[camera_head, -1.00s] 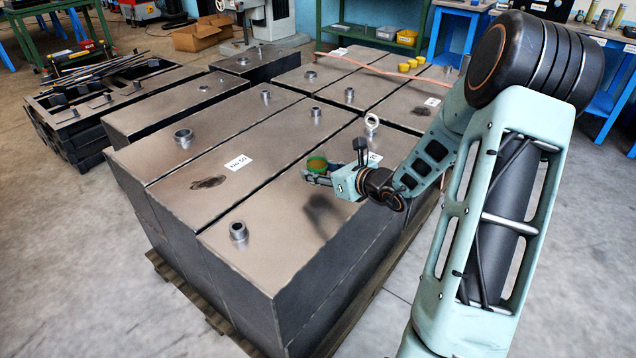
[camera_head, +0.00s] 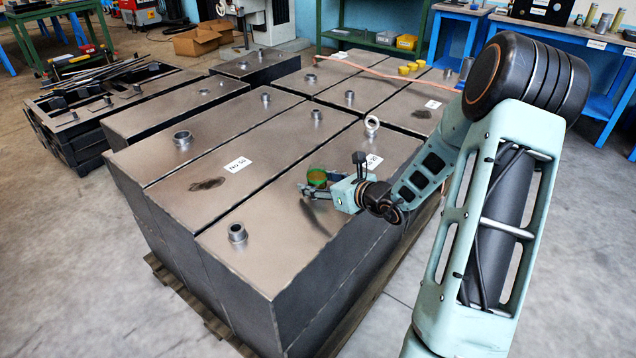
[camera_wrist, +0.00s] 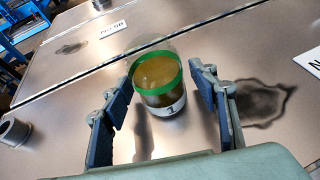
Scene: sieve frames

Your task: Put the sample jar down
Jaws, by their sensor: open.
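The sample jar (camera_wrist: 160,98) is clear, with a green band and a pale label, and holds brownish-yellow contents. It stands upright on the flat metal top of the front box (camera_head: 285,235), and it also shows in the head view (camera_head: 316,177). My gripper (camera_wrist: 161,80) is open, with one blue-padded finger on each side of the jar. A gap shows between the jar and each pad. In the head view my gripper (camera_head: 319,187) is low over the box top, and its fingers hide the jar's lower part.
A short pipe stub (camera_head: 237,232) rises near the front corner. White number plates (camera_head: 238,164) lie on the box tops. Bare metal lies to the jar's left and front.

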